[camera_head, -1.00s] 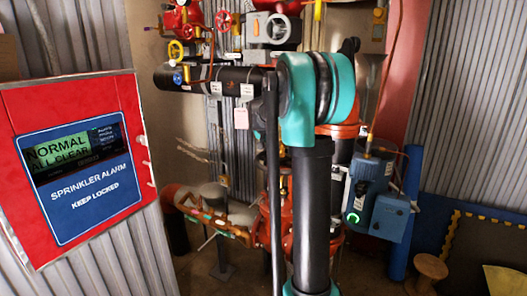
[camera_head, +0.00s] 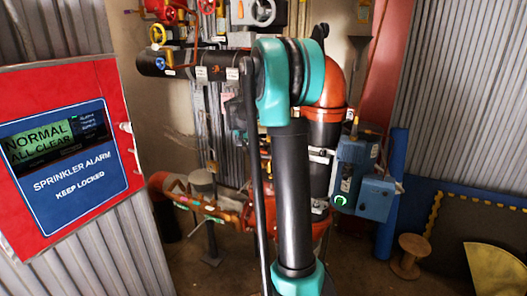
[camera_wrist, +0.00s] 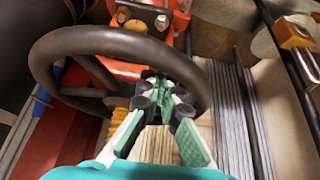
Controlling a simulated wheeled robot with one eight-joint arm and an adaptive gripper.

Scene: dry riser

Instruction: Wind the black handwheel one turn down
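The black handwheel (camera_wrist: 72,48) fills the upper left and middle of the wrist view. It sits tilted in front of a red valve body with bolts (camera_wrist: 146,17). My gripper (camera_wrist: 162,92) has green fingers with dark joints and reaches up to the right part of the wheel. A gap shows between the fingers, and their tips overlap the area by the rim. I cannot tell whether they touch the rim. In the head view my arm stands in front, and I cannot make out the black handwheel or my gripper there.
A red sprinkler alarm panel (camera_head: 115,100) reading "NORMAL ALL CLEAR" stands at the left. A black pipe (camera_head: 204,66) runs across the back. A blue pump-like unit (camera_head: 356,165) and a wooden reel (camera_head: 409,256) are at the right. In the wrist view a brass-coloured block (camera_wrist: 292,32) sits at upper right.

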